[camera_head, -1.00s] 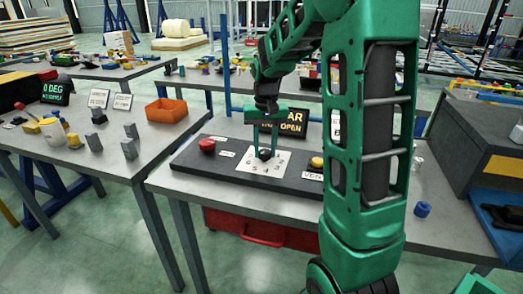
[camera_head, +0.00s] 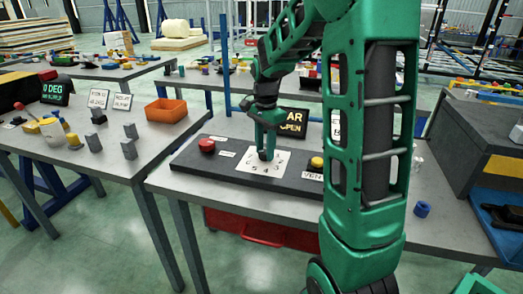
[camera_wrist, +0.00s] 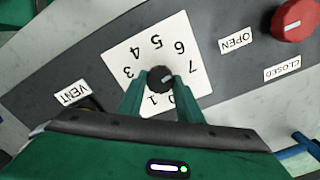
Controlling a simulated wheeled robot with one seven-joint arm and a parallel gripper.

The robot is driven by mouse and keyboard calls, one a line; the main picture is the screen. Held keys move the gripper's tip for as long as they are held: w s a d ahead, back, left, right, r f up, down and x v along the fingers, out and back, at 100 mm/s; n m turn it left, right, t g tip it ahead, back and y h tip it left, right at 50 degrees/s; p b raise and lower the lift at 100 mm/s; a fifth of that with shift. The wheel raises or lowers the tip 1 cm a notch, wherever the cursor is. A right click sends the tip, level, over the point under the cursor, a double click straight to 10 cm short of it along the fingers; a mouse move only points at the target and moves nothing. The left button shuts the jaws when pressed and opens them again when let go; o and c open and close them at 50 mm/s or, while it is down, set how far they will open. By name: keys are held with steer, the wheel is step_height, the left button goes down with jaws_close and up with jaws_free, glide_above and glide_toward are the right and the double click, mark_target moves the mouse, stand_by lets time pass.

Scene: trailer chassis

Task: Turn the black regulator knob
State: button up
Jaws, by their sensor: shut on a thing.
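The black regulator knob (camera_wrist: 160,78) stands on a white dial plate (camera_wrist: 142,48) with printed numbers, on a dark panel. A pale mark shows on the knob's top. My gripper (camera_wrist: 160,92) is shut on the knob, one green finger on each side, in the wrist view. In the head view my gripper (camera_head: 267,150) points down at the white dial plate (camera_head: 268,170) and hides most of the knob.
A red knob (camera_head: 206,145) with OPEN and CLOSED labels is left of the dial. A yellow knob (camera_head: 316,163) near a VENT label is right. A dark display (camera_head: 292,122) stands behind, partly covered by my arm. An orange bin (camera_head: 166,110) is on the left table.

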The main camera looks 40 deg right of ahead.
mark_target(264, 151)
steer(key=shift+a+m, duration=0.1)
steer(key=shift+m, duration=1.9)
steer(key=o, duration=1)
steer(key=shift+o, duration=0.2)
step_height(264, 151, up, 11)
steer(key=shift+f, duration=0.15)
steer(key=shift+w, duration=0.1)
